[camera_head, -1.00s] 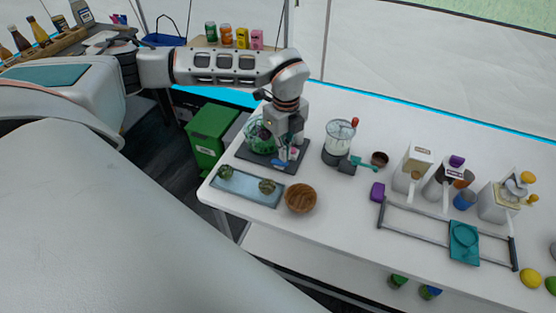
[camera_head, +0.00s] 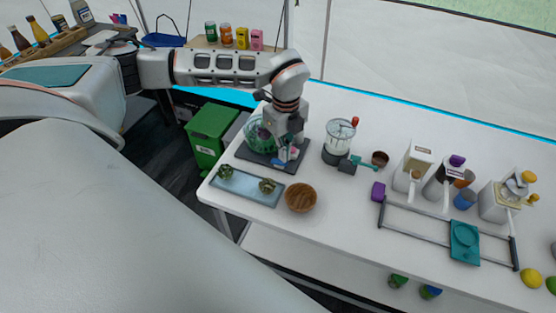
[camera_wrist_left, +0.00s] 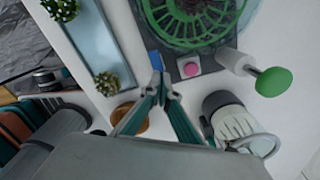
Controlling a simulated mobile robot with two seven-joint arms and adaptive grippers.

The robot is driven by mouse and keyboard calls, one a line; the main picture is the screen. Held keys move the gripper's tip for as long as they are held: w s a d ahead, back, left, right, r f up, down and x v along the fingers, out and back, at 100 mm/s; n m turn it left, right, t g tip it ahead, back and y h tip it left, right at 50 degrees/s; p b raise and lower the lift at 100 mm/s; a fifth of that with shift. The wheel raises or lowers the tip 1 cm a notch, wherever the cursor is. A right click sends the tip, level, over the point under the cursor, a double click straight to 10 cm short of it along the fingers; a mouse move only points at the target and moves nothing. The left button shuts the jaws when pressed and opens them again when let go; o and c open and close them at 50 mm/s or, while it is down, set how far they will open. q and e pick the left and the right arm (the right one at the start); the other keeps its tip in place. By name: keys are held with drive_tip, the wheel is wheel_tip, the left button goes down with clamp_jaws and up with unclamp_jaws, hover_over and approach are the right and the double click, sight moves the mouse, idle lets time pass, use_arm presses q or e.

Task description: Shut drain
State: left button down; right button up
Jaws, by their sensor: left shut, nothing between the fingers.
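A washer with a green basket (camera_head: 259,142) stands on a dark base (camera_head: 250,157) at the left end of the white counter. In the left wrist view the green basket (camera_wrist_left: 190,18) is at the top. A blue piece (camera_wrist_left: 156,61), which may be the drain lever, sits at the base's edge beside a pink button (camera_wrist_left: 188,66). My left gripper (camera_head: 284,161) is over the front of the base. In the left wrist view its fingertips (camera_wrist_left: 165,92) are together and empty, close to the blue piece; I cannot tell if they touch. My right gripper is not in view.
A pale blue tray (camera_head: 246,194) with small plants and a wooden bowl (camera_head: 300,197) lie in front of the washer. A blender (camera_head: 338,142) stands to its right. Dispensers and a teal press (camera_head: 464,240) are further right. A green bin (camera_head: 207,136) stands left of the counter.

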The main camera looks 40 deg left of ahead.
use_arm(q)
drive_tip(key=shift+f+b, duration=0.5)
drive_tip(key=shift+f, duration=0.45)
idle(0.5)
drive_tip(key=shift+r+p, duration=2.6)
drive_tip(key=shift+r, duration=0.95)
drive_tip(key=shift+s+f, duration=0.1)
